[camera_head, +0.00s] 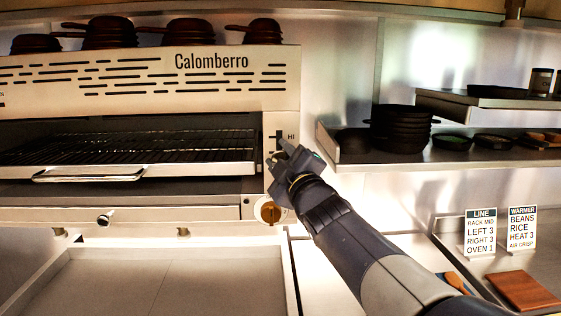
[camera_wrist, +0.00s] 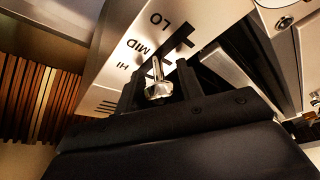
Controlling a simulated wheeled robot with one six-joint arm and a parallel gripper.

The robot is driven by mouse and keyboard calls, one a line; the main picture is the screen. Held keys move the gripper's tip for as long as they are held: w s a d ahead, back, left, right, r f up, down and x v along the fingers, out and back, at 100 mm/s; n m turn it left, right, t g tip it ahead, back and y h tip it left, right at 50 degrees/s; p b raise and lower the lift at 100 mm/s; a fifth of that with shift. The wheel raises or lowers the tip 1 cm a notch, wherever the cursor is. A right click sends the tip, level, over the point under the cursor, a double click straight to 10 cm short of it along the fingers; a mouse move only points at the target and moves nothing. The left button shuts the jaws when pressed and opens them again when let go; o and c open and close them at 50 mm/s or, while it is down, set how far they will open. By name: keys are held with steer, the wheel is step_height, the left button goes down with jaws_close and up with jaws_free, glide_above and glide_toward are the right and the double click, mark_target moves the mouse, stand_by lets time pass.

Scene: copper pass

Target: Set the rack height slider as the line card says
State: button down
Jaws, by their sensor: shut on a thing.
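The line card (camera_head: 480,233) stands on the right counter and reads RACK MID, LEFT 3, RIGHT 3, OVEN 1. The rack height slider is on the right front panel of the Calomberro oven, with HI at its top in the head view. In the wrist view its scale (camera_wrist: 138,46) reads LO, MID, HI, and its metal knob (camera_wrist: 158,90) sits between my fingers. My gripper (camera_head: 284,152) is at the panel, shut on the knob; it also shows in the wrist view (camera_wrist: 162,82). The knob is near the MID and HI end; its exact mark is unclear.
An orange-brown dial (camera_head: 268,212) is just below my gripper. The oven rack (camera_head: 130,147) and its handle are to the left. A shelf with stacked black pans (camera_head: 400,128) juts out at the right. A warmer card (camera_head: 522,228) stands beside the line card.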

steer(key=c, duration=1)
jaws_free()
steer(key=shift+o, duration=0.2)
steer(key=b+v, duration=0.2)
steer(key=v, duration=0.9)
steer(key=shift+w, duration=0.2)
steer(key=p+x, duration=0.2)
steer(key=x, duration=0.8)
steer(key=shift+w+a, duration=0.15)
steer(key=shift+w, duration=0.05)
steer(key=shift+w+f, duration=0.1)
steer(key=shift+f, duration=0.3)
